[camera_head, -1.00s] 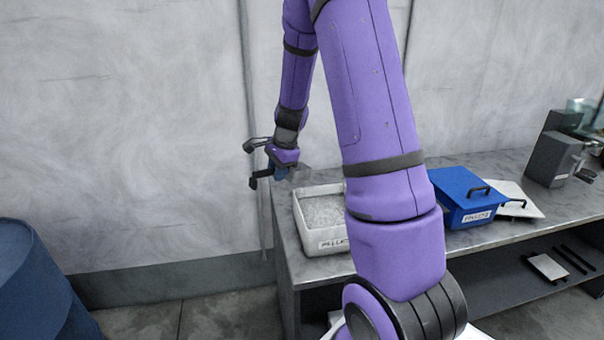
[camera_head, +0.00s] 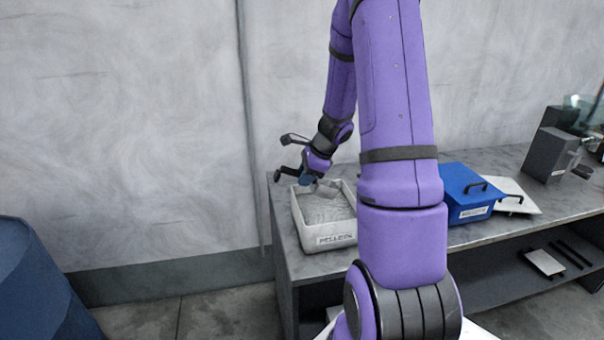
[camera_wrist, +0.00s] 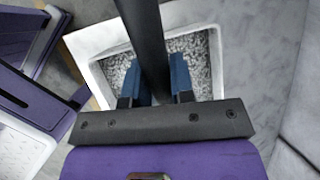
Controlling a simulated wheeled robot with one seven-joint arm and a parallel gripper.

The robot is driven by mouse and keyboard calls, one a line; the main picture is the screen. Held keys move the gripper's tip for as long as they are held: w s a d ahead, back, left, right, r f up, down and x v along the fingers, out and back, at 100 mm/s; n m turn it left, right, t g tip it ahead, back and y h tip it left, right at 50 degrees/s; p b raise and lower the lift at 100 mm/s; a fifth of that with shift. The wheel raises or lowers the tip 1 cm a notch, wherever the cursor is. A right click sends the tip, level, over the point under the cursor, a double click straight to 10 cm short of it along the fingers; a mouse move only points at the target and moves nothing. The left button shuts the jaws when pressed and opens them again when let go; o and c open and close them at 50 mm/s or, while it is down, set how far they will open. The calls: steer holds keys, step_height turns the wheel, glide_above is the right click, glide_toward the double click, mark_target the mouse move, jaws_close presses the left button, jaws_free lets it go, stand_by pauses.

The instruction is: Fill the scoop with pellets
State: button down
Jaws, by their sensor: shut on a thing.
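The white pellet tray (camera_head: 337,239) stands on the left end of the bench, full of grey pellets (camera_head: 325,212). My gripper (camera_head: 307,180) is over the tray's back left part, tilted down. Its blue fingers (camera_wrist: 156,80) are shut on what looks like the scoop's dark handle (camera_wrist: 145,35), which runs between them in the wrist view. A greyish part, apparently the scoop's pan (camera_head: 326,186), is at the pellets beside the fingers. I cannot tell how deep it is or what it holds. The tray and pellets (camera_wrist: 115,75) also show behind the fingers in the wrist view.
A blue lidded box (camera_head: 468,195) with a white sheet (camera_head: 515,195) beside it stands right of my arm on the bench (camera_head: 540,205). Dark grey equipment (camera_head: 550,155) is at the far right. A blue barrel (camera_head: 40,285) stands lower left. A wall is close behind.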

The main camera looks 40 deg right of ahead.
mark_target(315, 184)
steer(key=shift+s+d+f+t+y, duration=0.15)
steer(key=shift+d+f+t+y, duration=0.15)
steer(key=shift+f+y, duration=0.15)
steer(key=shift+s+d+f+t+y, duration=0.15)
steer(key=shift+d+f+t+y, duration=0.1)
steer(key=shift+f+t+y, duration=0.15)
steer(key=s+d+f+g+h, duration=0.1)
steer(key=s+d+f+h, duration=0.15)
steer(key=f, duration=0.65)
steer(key=shift+g+h, duration=0.5)
steer(key=shift+g, duration=0.2)
steer(key=shift+w+a+r, duration=0.1)
steer(key=shift+w+r, duration=0.15)
steer(key=shift+r, duration=0.95)
steer(key=shift+w+a+r, duration=0.15)
steer(key=shift+w+r, duration=0.05)
steer(key=shift+r, duration=1.05)
steer(key=shift+w+a+r, duration=0.1)
steer(key=shift+w+r, duration=0.15)
steer(key=shift+r, duration=0.95)
steer(key=shift+w+a+r+g+h, duration=0.15)
steer(key=shift+a+r+g+h, duration=0.15)
steer(key=shift+r, duration=0.45)
steer(key=shift+w+a+r+g+h, duration=0.15)
steer(key=shift+r+h, duration=0.2)
steer(key=shift+r, duration=0.4)
steer(key=shift+w+a+r+g+h, duration=0.15)
steer(key=shift+r+g+h, duration=0.15)
steer(key=shift+r, duration=0.45)
